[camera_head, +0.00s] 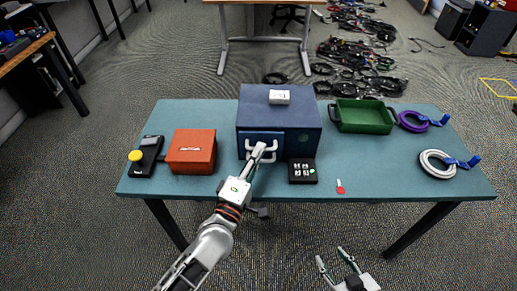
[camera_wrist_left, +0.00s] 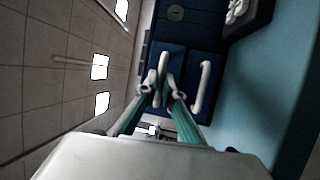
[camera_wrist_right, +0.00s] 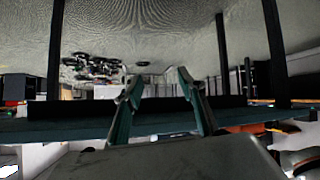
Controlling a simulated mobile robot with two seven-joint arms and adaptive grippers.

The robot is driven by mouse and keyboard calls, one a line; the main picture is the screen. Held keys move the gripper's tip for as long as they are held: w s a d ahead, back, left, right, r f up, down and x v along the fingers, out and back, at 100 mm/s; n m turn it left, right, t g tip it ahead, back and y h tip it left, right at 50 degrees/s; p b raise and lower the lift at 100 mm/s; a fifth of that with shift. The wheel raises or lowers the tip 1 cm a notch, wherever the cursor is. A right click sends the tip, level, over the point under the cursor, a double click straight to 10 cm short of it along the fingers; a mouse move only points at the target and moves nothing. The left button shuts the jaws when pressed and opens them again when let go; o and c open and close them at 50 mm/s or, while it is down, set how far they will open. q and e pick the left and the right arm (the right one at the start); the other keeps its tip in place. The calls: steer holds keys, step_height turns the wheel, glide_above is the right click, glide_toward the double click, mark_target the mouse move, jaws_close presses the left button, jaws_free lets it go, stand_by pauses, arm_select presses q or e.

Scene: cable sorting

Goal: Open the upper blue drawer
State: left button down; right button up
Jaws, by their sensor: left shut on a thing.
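The dark blue cabinet (camera_head: 303,122) stands at the back middle of the teal table. Two drawers sit one above the other on its front left, each with a white bar handle. In the left wrist view the picture is turned sideways: the upper drawer (camera_wrist_left: 178,52) is left, the lower drawer's handle (camera_wrist_left: 202,87) right. My left gripper (camera_head: 257,150) is shut on the upper drawer's handle (camera_wrist_left: 163,63). I cannot tell whether the upper drawer stands slightly out. My right gripper (camera_head: 331,256) is open and empty, in front of the table; it also shows in the right wrist view (camera_wrist_right: 157,82).
A red box (camera_head: 191,152) and a black device with a yellow button (camera_head: 136,156) stand left. A green bin (camera_head: 363,117), purple cable (camera_head: 412,122) and white cable (camera_head: 436,164) lie right. A white box (camera_head: 279,97) tops the cabinet.

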arm_select(q)
steer(key=s+p, duration=0.2)
steer(key=s, duration=1.1)
steer(key=shift+p, duration=0.4)
steer(key=c, duration=2.2)
jaws_free()
steer(key=shift+s, duration=0.1)
steer(key=shift+o, duration=0.2)
arm_select(e)
steer(key=shift+s+a+r, duration=0.2)
steer(key=shift+r, duration=0.4)
steer(key=shift+s+a+r, duration=0.15)
steer(key=shift+r, duration=0.45)
steer(key=shift+f, duration=0.1)
arm_select(q)
steer(key=v, duration=1.2)
arm_select(e)
steer(key=shift+s, duration=0.1)
arm_select(q)
steer(key=shift+d, duration=0.1)
